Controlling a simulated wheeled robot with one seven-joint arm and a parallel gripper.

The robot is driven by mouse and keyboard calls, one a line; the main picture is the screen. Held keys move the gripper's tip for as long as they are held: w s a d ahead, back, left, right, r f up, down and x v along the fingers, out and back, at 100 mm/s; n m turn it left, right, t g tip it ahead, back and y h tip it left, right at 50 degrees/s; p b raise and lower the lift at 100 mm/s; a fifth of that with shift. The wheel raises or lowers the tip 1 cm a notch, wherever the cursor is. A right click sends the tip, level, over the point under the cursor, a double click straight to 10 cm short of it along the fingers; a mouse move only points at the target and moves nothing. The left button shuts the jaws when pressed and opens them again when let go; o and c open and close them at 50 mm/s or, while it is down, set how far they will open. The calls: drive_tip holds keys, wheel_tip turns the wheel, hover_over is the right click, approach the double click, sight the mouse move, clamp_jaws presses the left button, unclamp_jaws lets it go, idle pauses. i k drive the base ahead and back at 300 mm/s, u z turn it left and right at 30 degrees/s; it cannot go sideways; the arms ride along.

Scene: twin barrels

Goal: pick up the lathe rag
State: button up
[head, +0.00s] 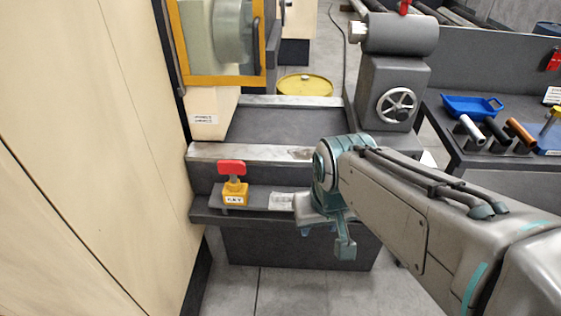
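I cannot pick out the lathe rag for certain. A small pale patch (282,201) lies on the dark front shelf of the lathe, just left of my gripper; it may be a label or cloth, too small to tell. My gripper (328,238) hangs at the shelf's right part, in front of its edge. One teal finger shows clearly, pointing down; the other side is mostly covered by the wrist. My arm and wrist hide the right end of the shelf and part of the rail behind it. No held thing is visible.
A yellow block with a red-handled key (234,184) stands on the shelf at left. A grey tailstock with a handwheel (397,105) rises behind my arm. A side table at right holds a blue tray (472,105) and several handled tools. A beige panel (95,130) closes the left side.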

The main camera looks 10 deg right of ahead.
sight(282, 201)
drive_tip(key=z, duration=1.7)
drive_tip(key=i, duration=1.4)
drive_tip(key=u, duration=2.7)
